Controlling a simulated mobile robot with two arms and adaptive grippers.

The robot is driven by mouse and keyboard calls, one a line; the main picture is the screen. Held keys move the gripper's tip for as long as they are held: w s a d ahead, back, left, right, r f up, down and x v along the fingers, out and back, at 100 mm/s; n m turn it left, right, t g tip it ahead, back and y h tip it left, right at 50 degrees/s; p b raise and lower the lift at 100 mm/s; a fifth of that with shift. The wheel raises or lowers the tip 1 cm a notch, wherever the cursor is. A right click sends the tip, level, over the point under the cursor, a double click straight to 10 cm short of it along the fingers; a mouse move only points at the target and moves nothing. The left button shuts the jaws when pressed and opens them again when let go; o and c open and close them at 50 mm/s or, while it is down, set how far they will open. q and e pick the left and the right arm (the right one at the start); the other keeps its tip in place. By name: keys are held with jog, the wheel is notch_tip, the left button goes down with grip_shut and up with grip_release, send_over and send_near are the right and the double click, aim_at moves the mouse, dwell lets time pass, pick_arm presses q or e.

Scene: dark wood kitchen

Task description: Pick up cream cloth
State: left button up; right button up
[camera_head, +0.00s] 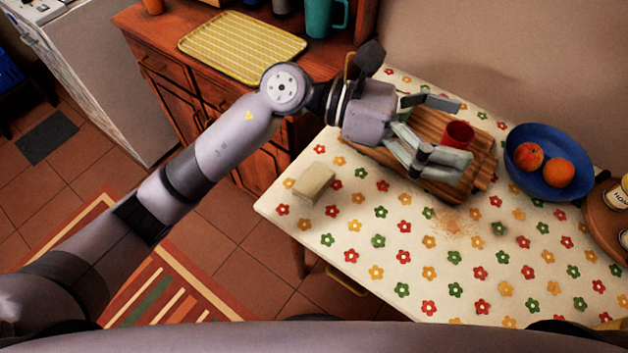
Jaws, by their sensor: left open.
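The cream cloth (313,183) looks like a small folded, block-shaped bundle. It lies near the left corner of the flower-patterned table (345,225). My left gripper (452,138) is open above the wooden board (385,158), its fingers pointing right. It is to the right of the cloth and apart from it. A red cup (458,134) stands on the board and shows between the fingers; I cannot tell how near they are to it. My right gripper is not in view.
A blue bowl (520,174) with two fruits stands right of the board. A yellow tray (240,45) and teal mug (318,18) stand on the wooden cabinet. The table's front is mostly clear.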

pick_arm(q)
notch_tip(320, 180, down, 5)
jog(key=m+y, duration=0.3)
jog(key=y, duration=0.1)
jog(key=m+t+y, duration=0.3)
jog(key=t+y, duration=0.2)
jog(key=y, duration=0.8)
send_over(314, 179)
notch_tip(314, 179, down, 8)
jog(key=f, duration=0.3)
jog(key=f+p, duration=0.1)
jog(key=f, duration=0.3)
jog(key=f+p, duration=0.1)
jog(key=f, duration=0.3)
jog(key=shift+s+a, duration=0.1)
jog(key=shift+s, duration=0.2)
jog(key=shift+w+f+p, duration=0.15)
jog(key=shift+f+p, duration=0.4)
jog(key=shift+f, duration=0.85)
jog(key=shift+w+f+p, duration=0.15)
jog(key=shift+f+p, duration=0.35)
jog(key=shift+f, duration=0.85)
jog(key=shift+c, duration=0.2)
jog(key=c, duration=0.9)
